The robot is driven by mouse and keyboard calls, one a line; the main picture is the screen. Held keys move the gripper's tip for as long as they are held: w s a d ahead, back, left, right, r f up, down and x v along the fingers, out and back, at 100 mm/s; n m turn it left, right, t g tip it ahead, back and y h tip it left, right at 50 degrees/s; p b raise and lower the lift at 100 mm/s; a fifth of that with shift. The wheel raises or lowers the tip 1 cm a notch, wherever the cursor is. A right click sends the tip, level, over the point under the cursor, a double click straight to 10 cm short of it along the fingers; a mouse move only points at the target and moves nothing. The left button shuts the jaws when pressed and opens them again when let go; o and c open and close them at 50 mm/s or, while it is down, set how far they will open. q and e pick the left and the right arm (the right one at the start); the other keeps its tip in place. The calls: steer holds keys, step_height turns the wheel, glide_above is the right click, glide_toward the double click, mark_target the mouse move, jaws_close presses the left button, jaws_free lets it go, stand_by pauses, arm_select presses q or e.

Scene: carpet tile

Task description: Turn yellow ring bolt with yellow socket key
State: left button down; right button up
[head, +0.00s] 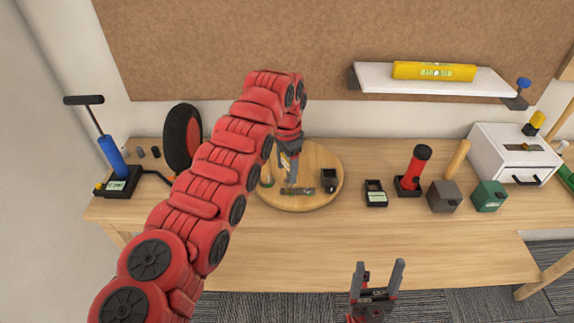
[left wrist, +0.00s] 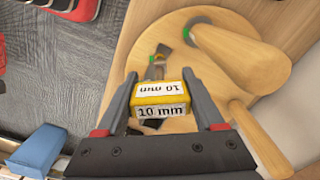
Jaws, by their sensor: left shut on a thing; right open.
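My left gripper (head: 289,172) is over the round wooden board on the table. It is shut on a yellow block with white "10 mm" labels (left wrist: 160,97), which looks like the yellow socket key; in the head view only a small bit of it shows. Below it, in the left wrist view, a grey metal piece (left wrist: 162,52) and some dark parts lie on the board (left wrist: 135,85), partly hidden by the block. I cannot make out a yellow ring bolt. My right gripper (head: 381,268) is open and empty in front of the table's front edge.
Right of the board stand a black holder (head: 375,194), a red-handled tool (head: 414,172), a grey block (head: 444,197) and a green block (head: 489,195). The front table strip is clear.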

arm_select(q)
steer(key=shift+f+b, duration=0.6)
steer(key=shift+f, duration=0.45)
steer(key=shift+f+n, duration=0.1)
steer(key=shift+n, duration=0.2)
steer(key=n+b, duration=0.1)
steer(key=n, duration=0.1)
steer(key=shift+d+n, duration=0.1)
steer(key=shift+n, duration=0.3)
steer(key=n+b, duration=0.1)
steer(key=n, duration=0.2)
steer(key=shift+s+n, duration=0.1)
steer(key=shift+n, duration=0.3)
steer(key=n, duration=0.5)
steer(key=shift+d+n+b, duration=0.15)
steer(key=shift+n+b, duration=0.15)
steer(key=shift+n, duration=0.1)
steer(key=n+b, duration=0.1)
steer(key=n, duration=0.7)
steer(key=shift+r+n, duration=0.2)
steer(key=shift+n, duration=0.1)
